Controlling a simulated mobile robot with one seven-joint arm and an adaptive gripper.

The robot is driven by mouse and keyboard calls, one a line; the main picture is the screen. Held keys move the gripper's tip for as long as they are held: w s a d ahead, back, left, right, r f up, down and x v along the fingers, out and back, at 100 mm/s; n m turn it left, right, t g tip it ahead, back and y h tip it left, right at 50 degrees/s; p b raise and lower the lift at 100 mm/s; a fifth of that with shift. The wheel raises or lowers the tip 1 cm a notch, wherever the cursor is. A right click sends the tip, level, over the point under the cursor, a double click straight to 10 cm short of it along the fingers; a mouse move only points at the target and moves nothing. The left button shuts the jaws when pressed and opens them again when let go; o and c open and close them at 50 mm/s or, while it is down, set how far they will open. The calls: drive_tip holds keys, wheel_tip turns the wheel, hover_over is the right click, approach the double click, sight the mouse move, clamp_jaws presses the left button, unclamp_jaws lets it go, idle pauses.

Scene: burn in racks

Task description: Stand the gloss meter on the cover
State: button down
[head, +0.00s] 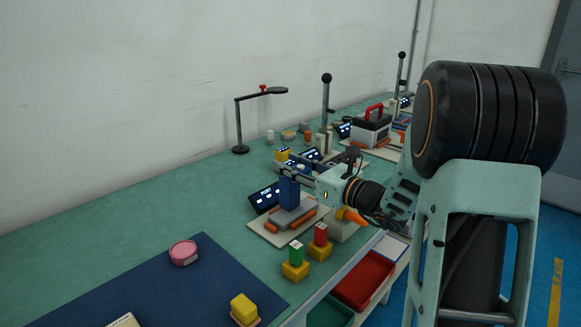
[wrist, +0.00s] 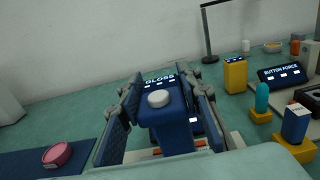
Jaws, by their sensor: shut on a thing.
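The gloss meter, a blue upright block (head: 289,192) with a white round button on top, is held in my gripper (head: 296,172). In the wrist view the gloss meter (wrist: 168,125) stands between both fingers of my gripper (wrist: 165,98), which are shut on its sides. In the head view it is upright over the grey cover (head: 295,218), a flat slab with orange clips on a pale base board. I cannot tell whether its bottom touches the cover. In the wrist view the gloss meter and fingers hide most of the cover.
A dark display (head: 264,198) stands behind the cover. A green block (head: 296,252) and a red block (head: 320,234) sit in yellow holders in front. A pink tin (head: 183,253) lies on a blue mat (head: 140,290). A black lamp (head: 239,125) stands behind. The back left bench is clear.

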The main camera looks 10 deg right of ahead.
drive_tip(key=shift+f, duration=0.1)
drive_tip(key=c, duration=1.4)
unclamp_jaws()
drive_tip(key=shift+s+r, duration=0.1)
drive_tip(key=shift+r, duration=0.1)
drive_tip(key=p+v, duration=0.1)
drive_tip(key=v, duration=1.1)
